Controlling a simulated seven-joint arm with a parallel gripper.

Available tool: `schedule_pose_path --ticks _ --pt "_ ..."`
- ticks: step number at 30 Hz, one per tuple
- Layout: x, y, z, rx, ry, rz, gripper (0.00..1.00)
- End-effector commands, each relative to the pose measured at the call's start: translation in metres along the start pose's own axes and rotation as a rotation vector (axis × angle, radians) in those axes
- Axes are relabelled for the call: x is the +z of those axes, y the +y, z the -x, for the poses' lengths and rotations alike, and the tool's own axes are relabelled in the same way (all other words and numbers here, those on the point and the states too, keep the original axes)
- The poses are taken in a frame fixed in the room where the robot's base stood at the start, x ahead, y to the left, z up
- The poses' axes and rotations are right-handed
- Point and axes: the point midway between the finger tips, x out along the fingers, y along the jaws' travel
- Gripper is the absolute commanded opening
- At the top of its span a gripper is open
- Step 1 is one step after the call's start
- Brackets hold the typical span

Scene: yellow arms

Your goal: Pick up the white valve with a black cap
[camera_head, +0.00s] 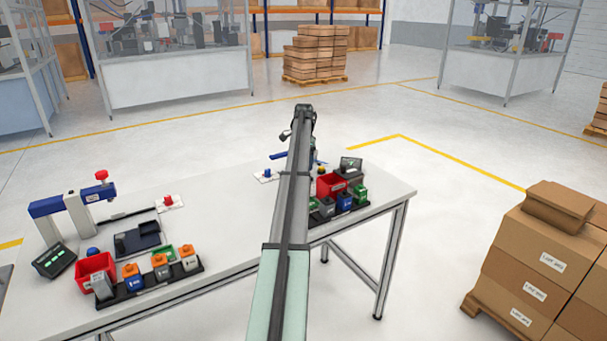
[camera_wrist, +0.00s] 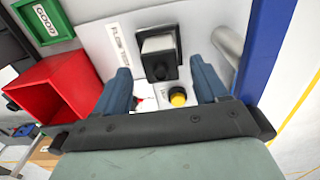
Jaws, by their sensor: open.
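A white block with black around it (camera_wrist: 158,45), which looks like the white valve with a black cap, sits at the flow test station in the wrist view. I cannot tell clearly where its cap ends and a black holder begins. My gripper (camera_wrist: 159,66) is open, with one blue finger on each side of the block and a gap to each. Nothing is held. In the head view my own arm hides the valve and most of the gripper.
A yellow button (camera_wrist: 178,97) lies between the fingers, nearer the palm. A blue post (camera_wrist: 265,45) and grey cylinder (camera_wrist: 228,42) stand at right. A red bin (camera_wrist: 60,90) and green GOOD tray (camera_wrist: 62,22) are at left. The table (camera_head: 215,215) carries a second station at left.

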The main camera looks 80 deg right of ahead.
Motion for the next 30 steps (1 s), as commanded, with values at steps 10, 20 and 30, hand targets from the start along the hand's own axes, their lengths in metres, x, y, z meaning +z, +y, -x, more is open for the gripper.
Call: schedule_pose_path --ticks 10,20,30 --pt "0.002 -0.001 -0.041 0.000 0.000 0.000 0.72" --pt "0.001 -0.001 -0.042 0.000 0.000 0.000 0.63" --pt "0.001 -0.001 -0.042 0.000 0.000 0.000 0.30"
